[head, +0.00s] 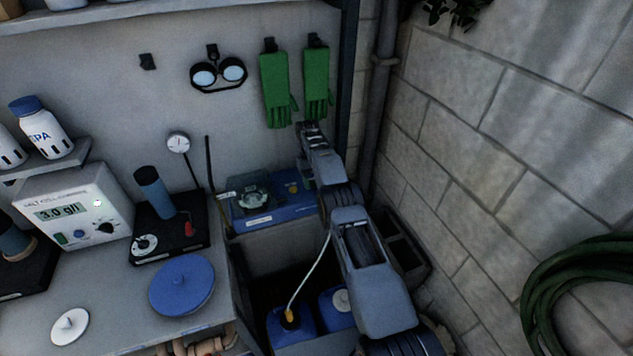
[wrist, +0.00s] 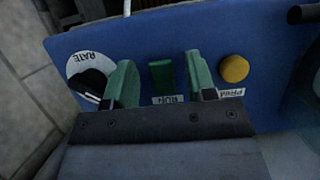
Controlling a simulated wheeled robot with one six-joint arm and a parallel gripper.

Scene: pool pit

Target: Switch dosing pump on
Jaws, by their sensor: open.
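The dosing pump (head: 272,208) is a blue unit on the back wall side, below the green gloves. In the wrist view its blue face (wrist: 215,45) fills much of the picture. A green switch (wrist: 161,74) with a label under it, apparently RUN, sits on that face. My gripper (wrist: 160,82) is open, with one finger on each side of the switch and a gap on both sides. Whether the fingertips touch the panel I cannot tell. Nothing is held. The switch's tilt is unclear. In the head view my arm hides the pump's right part.
A RATE dial (wrist: 90,75) is left of the fingers and a yellow PRIME button (wrist: 234,68) right of them. A clear round pump head (head: 254,198) is on the pump's left. Blue canisters (head: 290,332) stand below. A block wall (head: 470,130) bounds the right.

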